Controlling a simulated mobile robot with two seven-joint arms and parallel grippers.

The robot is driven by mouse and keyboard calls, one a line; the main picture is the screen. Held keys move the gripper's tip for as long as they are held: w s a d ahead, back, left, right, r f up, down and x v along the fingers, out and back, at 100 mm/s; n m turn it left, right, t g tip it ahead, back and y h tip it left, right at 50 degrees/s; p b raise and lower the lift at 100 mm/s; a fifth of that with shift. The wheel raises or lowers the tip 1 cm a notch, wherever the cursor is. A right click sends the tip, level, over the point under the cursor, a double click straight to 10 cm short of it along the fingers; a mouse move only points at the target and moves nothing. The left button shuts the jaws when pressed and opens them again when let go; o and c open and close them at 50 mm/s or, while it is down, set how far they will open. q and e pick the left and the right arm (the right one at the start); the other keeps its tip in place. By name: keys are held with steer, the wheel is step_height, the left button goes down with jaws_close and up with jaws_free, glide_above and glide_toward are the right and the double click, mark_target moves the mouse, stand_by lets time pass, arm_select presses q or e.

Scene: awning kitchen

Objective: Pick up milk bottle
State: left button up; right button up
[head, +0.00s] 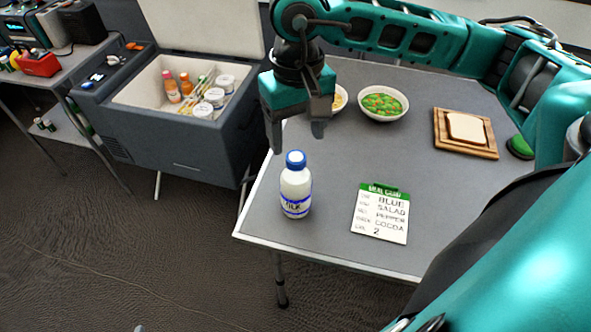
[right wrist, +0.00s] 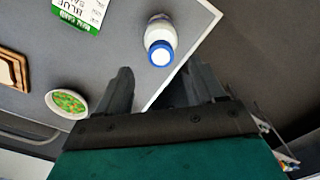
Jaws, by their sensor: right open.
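The milk bottle (head: 296,187) is white with a blue cap and a blue-edged label, and stands upright near the left edge of the grey table. My right gripper (head: 296,140) is open and empty, and its fingers point down above and a little behind the bottle in the head view. In the right wrist view the bottle (right wrist: 160,42) stands past the tips of my open fingers (right wrist: 158,80), and is apart from them. My left gripper does not show in either view.
A meal card (head: 381,213) lies right of the bottle. A bowl of green salad (head: 382,103), a partly hidden bowl (head: 340,98) and a board (head: 485,147) with bread (head: 467,128) sit farther back. An open cooler (head: 170,140) with bottles and jars stands left of the table (head: 330,215).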

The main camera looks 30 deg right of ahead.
mark_target(296, 157)
step_height(296, 157, down, 7)
steer(key=shift+w+r, duration=0.1)
steer(key=shift+w, duration=0.05)
jaws_close()
stand_by(0.9)
stand_by(0.7)
